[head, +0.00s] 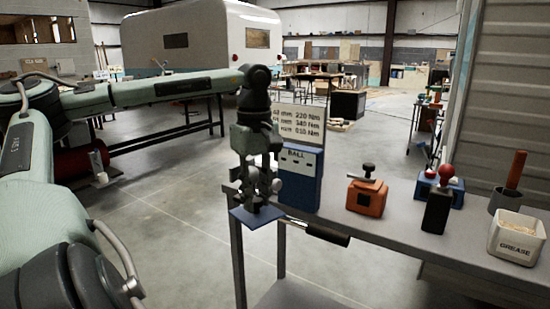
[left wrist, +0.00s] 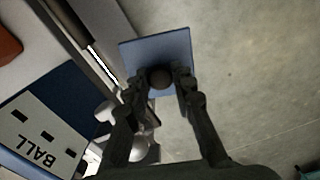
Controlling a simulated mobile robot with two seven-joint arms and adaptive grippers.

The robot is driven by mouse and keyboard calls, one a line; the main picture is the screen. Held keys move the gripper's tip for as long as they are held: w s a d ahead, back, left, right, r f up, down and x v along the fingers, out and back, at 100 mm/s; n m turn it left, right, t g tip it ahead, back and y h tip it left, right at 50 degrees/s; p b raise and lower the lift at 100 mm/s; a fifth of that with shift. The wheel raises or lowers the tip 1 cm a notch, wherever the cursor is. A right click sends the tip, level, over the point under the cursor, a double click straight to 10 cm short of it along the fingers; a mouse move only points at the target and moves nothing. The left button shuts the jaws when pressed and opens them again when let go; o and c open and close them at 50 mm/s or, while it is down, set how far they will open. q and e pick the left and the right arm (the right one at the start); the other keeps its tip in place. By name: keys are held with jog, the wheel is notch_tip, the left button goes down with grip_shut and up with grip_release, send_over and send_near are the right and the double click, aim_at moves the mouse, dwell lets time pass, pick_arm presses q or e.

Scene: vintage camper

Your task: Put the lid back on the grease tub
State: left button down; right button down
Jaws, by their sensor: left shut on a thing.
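The grease tub (head: 516,240) is a white square tub marked GREASE at the right end of the grey bench. Its top is open and shows beige grease. My left gripper (head: 256,196) is shut on the dark knob (left wrist: 160,77) of a flat blue square lid (head: 251,216). The lid also shows beyond the fingertips in the left wrist view (left wrist: 155,48). It hangs about level off the bench's left end, over the floor, far left of the tub. My right gripper is in neither view.
A blue box marked BALL (head: 300,180) stands close to my left gripper. Along the grey bench (head: 400,243) stand an orange box (head: 366,197), a black block with a red ball (head: 438,208) and a dark cup (head: 505,200) behind the tub. A black-gripped bar (head: 327,234) sticks out at the front edge.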

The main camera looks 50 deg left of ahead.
aim_at(268, 221)
pick_arm(q)
jog(key=d+f+m, duration=0.1)
jog(key=f, duration=0.1)
jog(key=d+f+m, duration=0.1)
jog(key=f, duration=0.2)
jog(key=d+f+m, duration=0.1)
jog(key=f, duration=0.1)
jog(key=shift+w+d+f, duration=0.15)
jog(key=shift+w+f, duration=0.05)
jog(key=shift+w, duration=0.05)
jog(key=w+d+f+m, duration=0.2)
jog(key=d+m, duration=0.3)
jog(key=d, duration=0.3)
jog(key=w+d+f+m, duration=0.2)
jog(key=d+m, duration=0.3)
jog(key=d, duration=0.4)
jog(key=w+d+f+m, duration=0.2)
jog(key=w+d+m, duration=0.2)
jog(key=d, duration=0.5)
jog(key=shift+d+f+m, duration=0.2)
jog(key=shift+f+m, duration=0.2)
jog(key=shift+m, duration=0.3)
jog(key=shift+w, duration=0.1)
